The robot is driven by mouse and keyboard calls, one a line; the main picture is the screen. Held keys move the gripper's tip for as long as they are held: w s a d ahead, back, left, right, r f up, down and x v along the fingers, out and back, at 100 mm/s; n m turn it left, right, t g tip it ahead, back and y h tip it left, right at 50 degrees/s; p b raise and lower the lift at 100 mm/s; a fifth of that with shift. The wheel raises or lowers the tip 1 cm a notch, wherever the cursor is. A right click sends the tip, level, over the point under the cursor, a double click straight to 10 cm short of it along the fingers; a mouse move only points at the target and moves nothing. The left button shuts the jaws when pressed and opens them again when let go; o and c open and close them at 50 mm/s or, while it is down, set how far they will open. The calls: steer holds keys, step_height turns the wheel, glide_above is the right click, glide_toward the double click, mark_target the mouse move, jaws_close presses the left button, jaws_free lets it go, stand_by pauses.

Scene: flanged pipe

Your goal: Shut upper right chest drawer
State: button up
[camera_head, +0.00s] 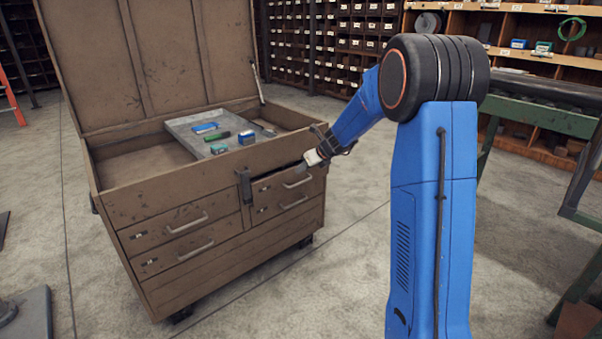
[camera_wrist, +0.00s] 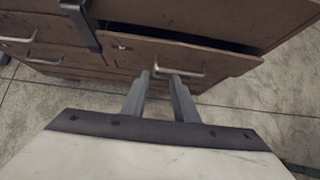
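The brown tool chest (camera_head: 165,190) stands with its lid raised. Its upper right drawer (camera_head: 275,192) is pulled out a little. In the wrist view the front of that drawer (camera_wrist: 215,60) stands forward of the chest, with a dark gap behind its top edge, wider at the right. Its bar handle (camera_wrist: 180,70) is just beyond my fingertips. My gripper (camera_wrist: 160,78) is open, its two grey fingers apart with nothing seen between them. In the head view my gripper (camera_head: 307,162) is at the upper right of this drawer. I cannot tell whether a finger touches it.
A grey tray (camera_head: 185,127) with several small boxes sits in the chest's open top. A dark latch (camera_head: 244,186) hangs on the chest front left of the drawer. A green-framed bench (camera_head: 545,115) stands at right. Floor before the chest is clear.

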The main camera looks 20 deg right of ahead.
steer(key=d+f+n+t+h, duration=0.1)
steer(key=d+f+n+h, duration=0.3)
steer(key=d+f+h, duration=0.85)
steer(key=n+t+y, duration=0.9)
steer(key=t, duration=0.1)
glide_toward(302, 182)
steer(key=shift+h, duration=0.25)
steer(key=w, duration=0.7)
steer(key=w+r, duration=0.1)
steer(key=w, duration=0.2)
steer(key=shift+w+d, duration=0.3)
steer(key=shift+d, duration=0.05)
jaws_close()
